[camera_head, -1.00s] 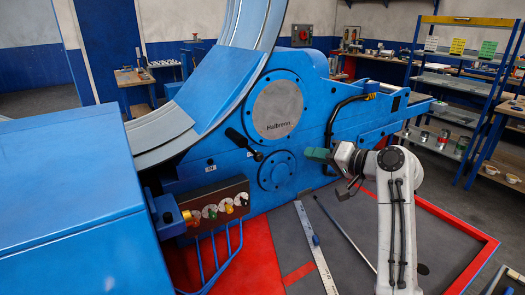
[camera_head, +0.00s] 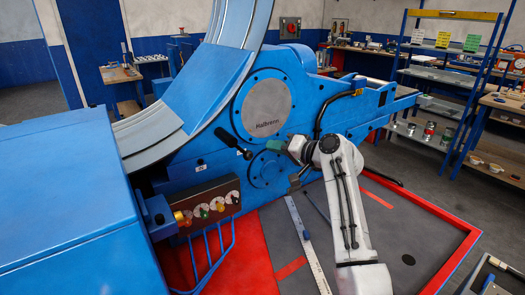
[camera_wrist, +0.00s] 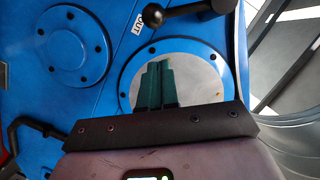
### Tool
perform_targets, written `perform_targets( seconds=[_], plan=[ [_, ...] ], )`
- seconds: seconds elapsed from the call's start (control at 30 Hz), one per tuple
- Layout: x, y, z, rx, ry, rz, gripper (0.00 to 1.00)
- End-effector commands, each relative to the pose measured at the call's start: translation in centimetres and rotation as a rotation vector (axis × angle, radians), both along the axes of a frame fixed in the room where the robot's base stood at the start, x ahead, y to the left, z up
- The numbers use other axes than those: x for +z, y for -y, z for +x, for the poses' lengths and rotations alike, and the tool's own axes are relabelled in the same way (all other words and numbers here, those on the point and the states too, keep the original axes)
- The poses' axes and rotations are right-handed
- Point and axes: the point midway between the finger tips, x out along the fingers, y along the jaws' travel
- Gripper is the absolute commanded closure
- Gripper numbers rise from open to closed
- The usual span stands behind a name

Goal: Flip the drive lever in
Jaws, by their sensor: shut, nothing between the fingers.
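The black drive lever (camera_head: 233,142) is on the blue machine face, just below and left of the large grey Halbrenn disc. It slants from a thick upper-left end to a round lower-right end. Part of it shows at the top of the wrist view (camera_wrist: 185,12), beside a white label (camera_wrist: 138,21) reading OUT. My gripper (camera_head: 279,146) has green fingers, shut and empty. In the head view it is just right of the lever, apart from it. In the wrist view its fingers (camera_wrist: 152,86) are side by side below the lever, in front of a pale round plate.
The Halbrenn disc (camera_head: 267,107) and a smaller blue flange (camera_head: 269,169) flank the lever. A control box with knobs (camera_head: 205,205) and blue rails stand lower left. A black cable (camera_head: 325,112) runs along the machine at right. The grey floor in front holds a long metal strip (camera_head: 307,245).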

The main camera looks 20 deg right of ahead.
Motion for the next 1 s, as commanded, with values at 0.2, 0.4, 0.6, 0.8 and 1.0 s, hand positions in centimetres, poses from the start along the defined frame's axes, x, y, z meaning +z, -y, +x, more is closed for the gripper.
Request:
perform_targets(
  seconds=[0.2,0.4,0.6,0.8,1.0],
  plan=[
    [-1.4,-2.4,1.1,0.000,-0.002,0.000,1.00],
    [-2.2,-3.5,1.4,-0.001,-0.001,-0.001,1.00],
    [-2.4,-3.6,1.4,-0.001,-0.001,-0.001,1.00],
    [-2.4,-3.6,1.4,0.000,-0.001,0.002,1.00],
    [-2.8,-3.7,1.4,0.000,-0.011,0.034,1.00]
  ],
)
